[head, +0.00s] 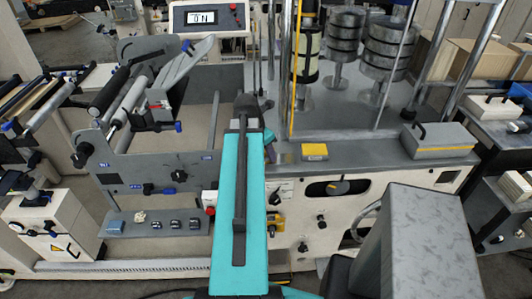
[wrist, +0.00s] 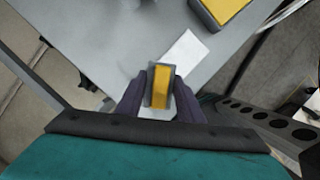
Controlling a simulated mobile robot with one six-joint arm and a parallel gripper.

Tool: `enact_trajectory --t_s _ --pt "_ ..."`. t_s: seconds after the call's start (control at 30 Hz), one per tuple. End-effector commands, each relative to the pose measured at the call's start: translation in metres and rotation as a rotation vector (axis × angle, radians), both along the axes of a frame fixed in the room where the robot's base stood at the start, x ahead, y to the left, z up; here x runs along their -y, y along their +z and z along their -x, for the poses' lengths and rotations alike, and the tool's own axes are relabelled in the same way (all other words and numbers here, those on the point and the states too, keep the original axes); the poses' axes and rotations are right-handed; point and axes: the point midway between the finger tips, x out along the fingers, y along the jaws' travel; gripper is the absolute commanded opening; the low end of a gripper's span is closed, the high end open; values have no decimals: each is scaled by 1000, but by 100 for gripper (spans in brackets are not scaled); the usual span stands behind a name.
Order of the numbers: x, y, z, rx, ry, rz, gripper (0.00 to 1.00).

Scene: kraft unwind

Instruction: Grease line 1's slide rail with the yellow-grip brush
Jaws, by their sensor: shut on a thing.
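My gripper (wrist: 158,92) shows in the wrist view with its two dark fingers closed on the sides of a small yellow piece with dark grey edges, which I take to be the yellow-grip brush (wrist: 158,86). I see it nearly end-on, and its bristles are hidden. In the head view my teal arm reaches forward over the machine's front ledge. The fingers and the held piece cannot be made out there. I cannot tell for sure which part is line 1's slide rail.
A small yellow-topped box (head: 314,151) and a larger grey box with a yellow band (head: 438,141) sit on the grey ledge (head: 365,152). Left stands a roller frame (head: 150,110); below it, a shelf (head: 157,229) holds several small items. Metal posts rise behind the ledge.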

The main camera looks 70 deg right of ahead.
Motion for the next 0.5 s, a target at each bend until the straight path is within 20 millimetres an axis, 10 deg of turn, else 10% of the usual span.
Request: enact_trajectory --t_s 0.5 --pt "11 0 28 -1 -1 0 0"
